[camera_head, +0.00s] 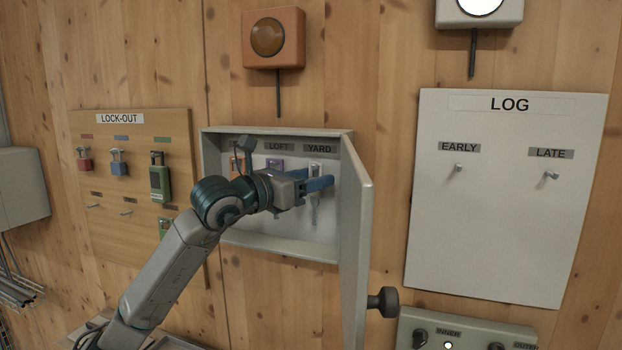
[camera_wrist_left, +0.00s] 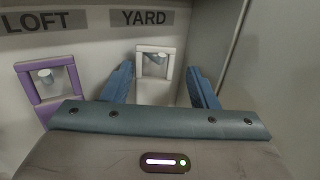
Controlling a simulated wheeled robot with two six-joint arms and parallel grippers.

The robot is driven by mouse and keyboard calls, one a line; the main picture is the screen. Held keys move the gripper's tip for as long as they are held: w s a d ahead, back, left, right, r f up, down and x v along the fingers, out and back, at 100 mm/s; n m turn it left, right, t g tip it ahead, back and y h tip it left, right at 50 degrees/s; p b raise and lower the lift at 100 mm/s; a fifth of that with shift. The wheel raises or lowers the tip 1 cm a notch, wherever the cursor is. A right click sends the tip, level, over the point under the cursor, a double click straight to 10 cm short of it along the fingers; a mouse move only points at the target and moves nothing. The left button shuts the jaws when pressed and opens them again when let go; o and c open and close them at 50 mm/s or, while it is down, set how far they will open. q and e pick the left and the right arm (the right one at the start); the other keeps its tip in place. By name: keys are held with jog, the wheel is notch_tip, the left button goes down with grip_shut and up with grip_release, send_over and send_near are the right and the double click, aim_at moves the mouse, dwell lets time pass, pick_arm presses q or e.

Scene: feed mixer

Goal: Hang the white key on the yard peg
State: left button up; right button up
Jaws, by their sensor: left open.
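The white key (camera_head: 315,211) is in the open key cabinet (camera_head: 275,246), under the YARD label (camera_head: 319,149). In the left wrist view the square bow of the white key (camera_wrist_left: 154,63) surrounds the yard peg (camera_wrist_left: 155,58), so it appears to hang there. My left gripper (camera_head: 318,181) reaches into the cabinet. In the left wrist view its blue fingers (camera_wrist_left: 160,88) are open, one on each side of the white key, with gaps visible. The gripper body hides the key's lower part in that view. My right gripper is not in view.
A purple key (camera_wrist_left: 48,82) hangs under the LOFT label, left of my gripper. An orange key (camera_head: 236,166) is farther left. The cabinet door (camera_head: 355,240) stands open close to my gripper's right. A LOCK-OUT board (camera_head: 120,235) and LOG board (camera_head: 500,230) flank the cabinet.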

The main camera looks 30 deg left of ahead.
pick_arm(q)
jog(key=shift+a, duration=0.15)
jog(key=b+v, duration=1)
jog(key=b, duration=0.1)
jog(key=shift+s, duration=0.4)
jog(key=shift+w, duration=0.1)
